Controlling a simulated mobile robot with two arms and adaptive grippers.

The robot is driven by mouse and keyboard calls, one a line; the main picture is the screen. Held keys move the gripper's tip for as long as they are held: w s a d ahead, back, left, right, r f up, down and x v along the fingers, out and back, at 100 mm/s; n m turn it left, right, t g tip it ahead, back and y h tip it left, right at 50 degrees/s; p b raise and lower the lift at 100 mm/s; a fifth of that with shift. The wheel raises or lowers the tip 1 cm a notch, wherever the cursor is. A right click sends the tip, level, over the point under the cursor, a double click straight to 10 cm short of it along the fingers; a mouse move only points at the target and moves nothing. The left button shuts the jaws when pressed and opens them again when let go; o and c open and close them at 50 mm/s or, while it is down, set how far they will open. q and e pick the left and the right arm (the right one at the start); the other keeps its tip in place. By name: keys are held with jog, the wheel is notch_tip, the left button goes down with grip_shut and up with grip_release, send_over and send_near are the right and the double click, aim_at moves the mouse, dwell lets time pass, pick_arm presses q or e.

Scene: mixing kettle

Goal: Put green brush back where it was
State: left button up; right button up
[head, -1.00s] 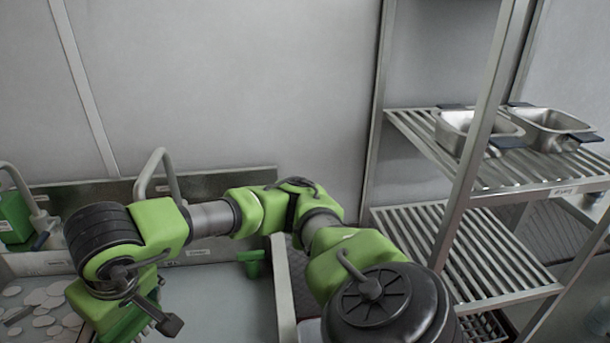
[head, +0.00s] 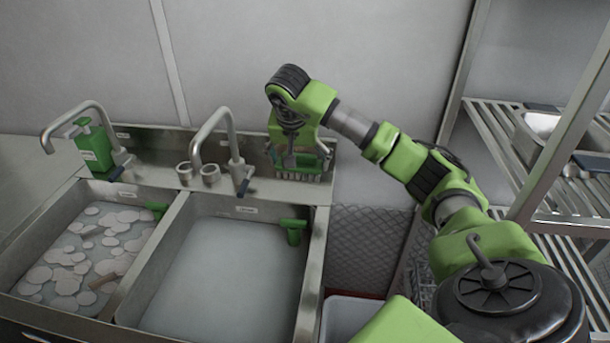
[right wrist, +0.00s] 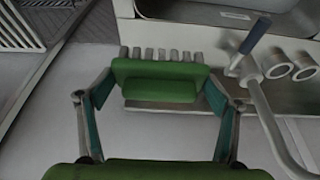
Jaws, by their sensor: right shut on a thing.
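The green brush (head: 312,160) is at the back right corner of the sink unit, by the ledge behind the right basin, with its pale bristles pointing down. My right gripper (head: 291,150) is above it and shut on it. In the right wrist view the brush's green block (right wrist: 160,72) sits between the two fingers, with a row of bristles along its far side. Whether the bristles touch the ledge I cannot tell. My left gripper is not in view.
Two taps (head: 218,125) and a green soap bottle (head: 94,146) stand on the back ledge (head: 262,188). The right basin (head: 225,265) holds water, with a green handle (head: 293,229) at its wall. The left basin holds pale discs (head: 65,270). A metal rack (head: 555,205) stands at right.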

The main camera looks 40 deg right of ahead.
jog(key=d+f, duration=0.1)
jog(key=w+d+f, duration=0.1)
jog(key=d+f, duration=0.1)
jog(key=f, duration=0.1)
jog(key=shift+w+f+p, duration=0.1)
jog(key=shift+w+p, duration=0.3)
jog(key=shift+w+d+f, duration=0.25)
jog(key=shift+d+f, duration=0.1)
jog(key=shift+f, duration=0.15)
jog(key=p+x, duration=0.1)
jog(key=x, duration=0.2)
jog(key=shift+s+a+f+p, duration=0.15)
jog(key=shift+s+a+p, duration=0.1)
jog(key=shift+p, duration=0.1)
jog(key=shift+f, duration=0.3)
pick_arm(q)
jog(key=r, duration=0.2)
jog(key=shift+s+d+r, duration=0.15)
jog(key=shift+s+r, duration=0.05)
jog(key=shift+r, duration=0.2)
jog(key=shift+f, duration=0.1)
pick_arm(e)
jog(key=shift+f, duration=0.2)
jog(key=o, duration=1.1)
jog(key=shift+c, duration=0.2)
